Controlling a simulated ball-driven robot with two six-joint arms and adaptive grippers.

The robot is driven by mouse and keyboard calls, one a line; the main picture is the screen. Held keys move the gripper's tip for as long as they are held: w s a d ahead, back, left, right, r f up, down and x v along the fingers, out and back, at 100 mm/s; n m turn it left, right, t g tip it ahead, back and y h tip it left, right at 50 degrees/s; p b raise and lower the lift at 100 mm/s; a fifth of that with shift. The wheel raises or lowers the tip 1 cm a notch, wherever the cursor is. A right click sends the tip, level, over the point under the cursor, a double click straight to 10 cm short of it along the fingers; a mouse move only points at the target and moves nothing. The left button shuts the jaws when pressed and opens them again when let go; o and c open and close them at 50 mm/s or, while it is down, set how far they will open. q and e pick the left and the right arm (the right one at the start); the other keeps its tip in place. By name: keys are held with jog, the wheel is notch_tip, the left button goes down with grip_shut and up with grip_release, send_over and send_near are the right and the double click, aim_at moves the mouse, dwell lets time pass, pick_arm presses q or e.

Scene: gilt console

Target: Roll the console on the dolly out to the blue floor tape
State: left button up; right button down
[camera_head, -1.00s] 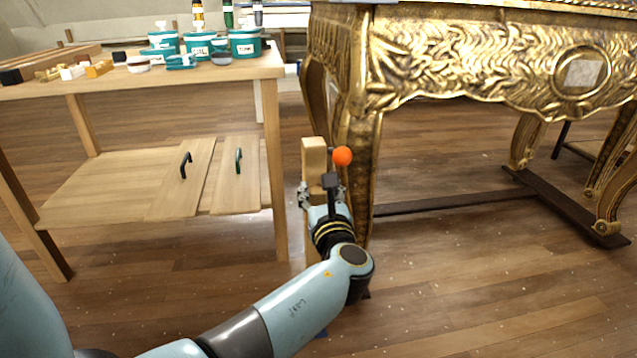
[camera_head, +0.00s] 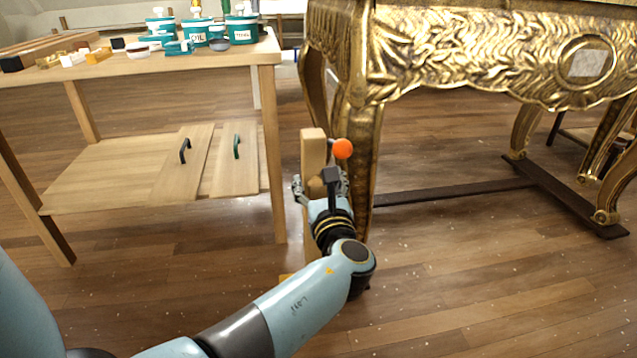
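The ornate gilt console (camera_head: 470,60) fills the right of the view, its carved apron and curved legs showing. It stands on dark low dolly beams (camera_head: 575,195). An upright pale wooden post (camera_head: 313,150) stands beside its near left leg, with an orange ball (camera_head: 342,148) at its right. My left gripper (camera_head: 321,188) has its fingers on both sides of the post and appears shut on it; the arm and wrist hide the lower post and exact contact. My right gripper is not in view. No blue floor tape shows now.
A wooden workbench (camera_head: 262,55) with teal tubs (camera_head: 240,30) and small blocks stands close on the left. Its lower shelf (camera_head: 110,180) carries boards with handles. The wooden floor (camera_head: 470,290) in front of the console is clear.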

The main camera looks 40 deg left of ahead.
pick_arm(q)
notch_tip(320, 180, up, 10)
jog(key=shift+r, duration=0.1)
dwell(0.5)
dwell(0.4)
